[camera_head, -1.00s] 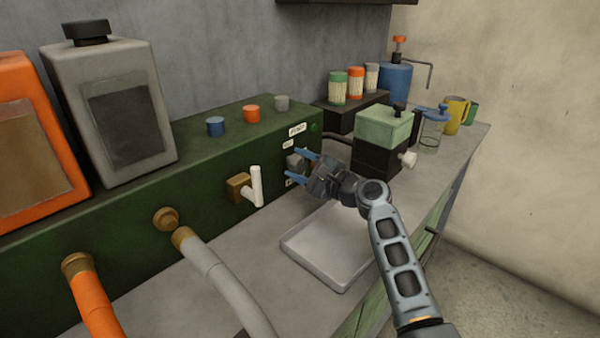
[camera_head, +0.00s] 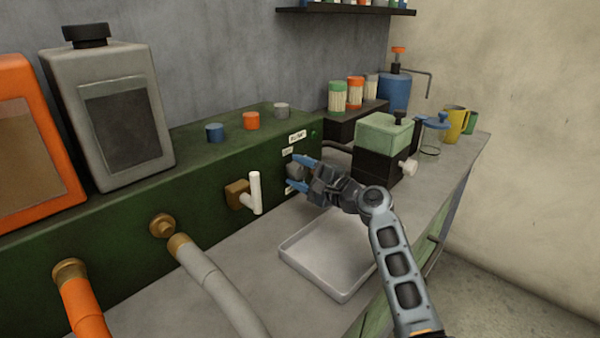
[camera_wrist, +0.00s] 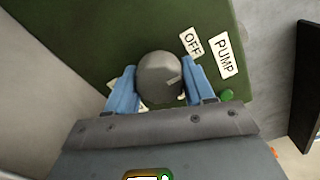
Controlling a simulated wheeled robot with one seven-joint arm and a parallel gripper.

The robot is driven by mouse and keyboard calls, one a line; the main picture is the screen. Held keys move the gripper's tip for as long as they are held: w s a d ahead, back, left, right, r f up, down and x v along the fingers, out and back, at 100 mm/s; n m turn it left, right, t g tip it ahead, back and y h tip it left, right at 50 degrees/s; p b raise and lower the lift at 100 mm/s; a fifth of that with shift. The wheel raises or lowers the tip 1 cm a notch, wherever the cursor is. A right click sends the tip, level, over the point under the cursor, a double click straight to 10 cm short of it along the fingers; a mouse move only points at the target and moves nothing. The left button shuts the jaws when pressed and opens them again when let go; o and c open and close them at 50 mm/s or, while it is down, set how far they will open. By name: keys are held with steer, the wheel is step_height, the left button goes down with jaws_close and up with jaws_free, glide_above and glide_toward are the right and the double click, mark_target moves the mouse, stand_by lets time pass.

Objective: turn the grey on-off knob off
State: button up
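The grey knob (camera_wrist: 158,77) sits on the front of the green panel (camera_wrist: 95,40). In the head view the knob (camera_head: 295,170) shows partly between my fingers. My gripper (camera_wrist: 160,68) has one blue finger on each side of the knob; any gap at the sides is too small to tell. In the head view my gripper (camera_head: 299,174) reaches the panel with its fingers spread. A light mark on the knob's face points to the right in the wrist view. The "OFF" label (camera_wrist: 191,42) is above right of the knob; another label behind the left finger is mostly hidden.
A "PUMP" label (camera_wrist: 223,55) and a small green lamp (camera_wrist: 227,96) are beside the knob. A white-handled tap (camera_head: 255,192) is left of my gripper. A pale tray (camera_head: 330,250) lies below it. A black and green box (camera_head: 382,150) stands to the right.

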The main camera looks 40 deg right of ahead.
steer(key=o, duration=0.4)
steer(key=shift+s, duration=0.1)
steer(key=s, duration=0.7)
steer(key=shift+s+d, duration=0.15)
steer(key=shift+s, duration=0.15)
